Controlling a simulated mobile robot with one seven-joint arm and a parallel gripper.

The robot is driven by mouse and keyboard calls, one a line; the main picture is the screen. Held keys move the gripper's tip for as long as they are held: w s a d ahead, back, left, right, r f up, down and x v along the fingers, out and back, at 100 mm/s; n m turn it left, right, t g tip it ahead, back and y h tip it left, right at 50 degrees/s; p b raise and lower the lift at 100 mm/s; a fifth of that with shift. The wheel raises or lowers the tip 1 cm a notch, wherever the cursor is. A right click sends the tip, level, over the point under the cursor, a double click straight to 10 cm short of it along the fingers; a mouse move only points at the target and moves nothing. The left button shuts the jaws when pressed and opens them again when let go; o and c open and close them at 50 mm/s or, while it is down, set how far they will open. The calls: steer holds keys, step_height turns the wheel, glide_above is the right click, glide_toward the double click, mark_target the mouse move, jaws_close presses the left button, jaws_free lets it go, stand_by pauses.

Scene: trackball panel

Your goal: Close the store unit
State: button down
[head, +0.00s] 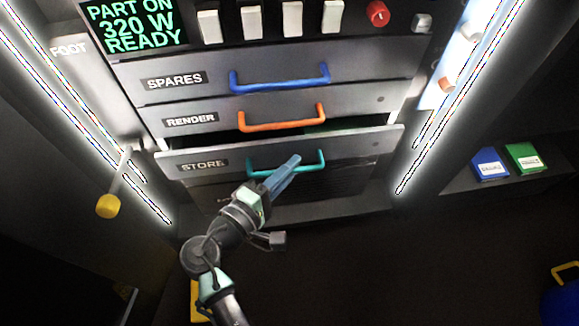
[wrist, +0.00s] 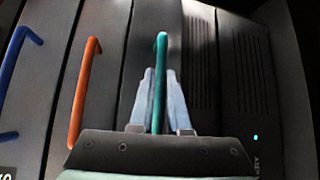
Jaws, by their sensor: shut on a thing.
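The STORE unit (head: 350,147) is the lowest of three labelled drawers in the head view. It stands out from the panel, and a dark gap with something green inside shows above its front. Its teal handle (head: 313,165) runs across the front. In the wrist view the teal handle (wrist: 160,85) lies between my two pale blue fingers. My gripper (head: 294,160) is at the handle's middle in the head view, and it also shows in the wrist view (wrist: 160,75). It is shut on the handle.
Above are the RENDER drawer (head: 350,115) with an orange handle and the SPARES drawer (head: 370,73) with a blue handle, both flush. A yellow-knobbed lever (head: 108,206) hangs at left. Blue (head: 490,164) and green (head: 525,158) cartridges lie on a right shelf.

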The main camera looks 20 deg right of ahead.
mark_target(284, 155)
steer(key=w, duration=0.1)
steer(key=w+d+b, duration=0.1)
steer(key=w, duration=0.1)
steer(key=shift+w+f, duration=0.1)
steer(key=shift+w, duration=0.5)
steer(key=c, duration=0.9)
jaws_free()
